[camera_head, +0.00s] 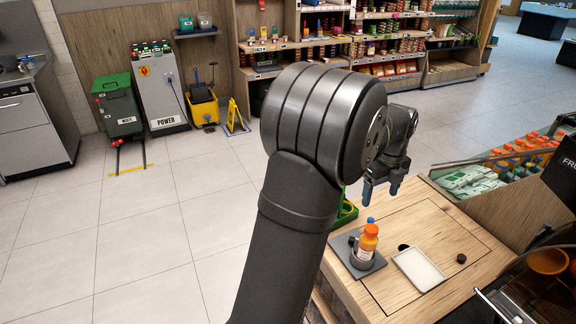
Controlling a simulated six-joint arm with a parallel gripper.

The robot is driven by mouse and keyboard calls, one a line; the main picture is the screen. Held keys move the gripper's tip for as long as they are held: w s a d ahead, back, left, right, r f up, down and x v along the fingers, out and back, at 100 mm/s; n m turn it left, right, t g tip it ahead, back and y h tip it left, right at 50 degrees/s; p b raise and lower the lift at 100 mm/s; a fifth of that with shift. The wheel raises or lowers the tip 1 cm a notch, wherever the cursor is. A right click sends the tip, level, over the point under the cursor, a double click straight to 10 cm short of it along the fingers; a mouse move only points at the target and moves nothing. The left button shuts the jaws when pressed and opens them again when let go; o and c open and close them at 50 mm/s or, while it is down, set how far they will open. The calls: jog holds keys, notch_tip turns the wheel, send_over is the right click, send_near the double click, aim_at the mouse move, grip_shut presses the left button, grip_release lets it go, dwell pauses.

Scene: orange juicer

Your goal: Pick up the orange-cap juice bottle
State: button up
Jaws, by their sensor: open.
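The orange-cap juice bottle (368,242) stands upright on a dark grey plate on the wooden counter. It has orange contents and a pale label low on its side. A dark round part is around or beside its base; I cannot tell which. My gripper (381,192) is open and empty, with its blue-grey fingertips pointing down. It appears above the bottle in the picture and apart from it. A small blue thing (371,220) shows just behind the bottle's top, mostly hidden.
A white tray (419,268) lies right of the bottle on the counter (440,225). A green object (346,214) is partly hidden behind my arm. A crate of orange bottles (520,155) stands at the right.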

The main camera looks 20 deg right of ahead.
aim_at(372, 227)
jog(key=f+n, duration=0.4)
jog(key=n, duration=0.2)
jog(key=f+n, duration=0.4)
jog(key=n, duration=0.1)
jog(key=f+n, duration=0.4)
jog(key=n, duration=0.2)
jog(key=shift+d+f+n, duration=0.1)
jog(key=shift+d+n, duration=0.1)
jog(key=shift+n, duration=0.1)
jog(key=f, duration=0.5)
jog(key=shift+s+a+f, duration=0.1)
jog(key=shift+s+a, duration=0.05)
jog(key=shift+a, duration=0.1)
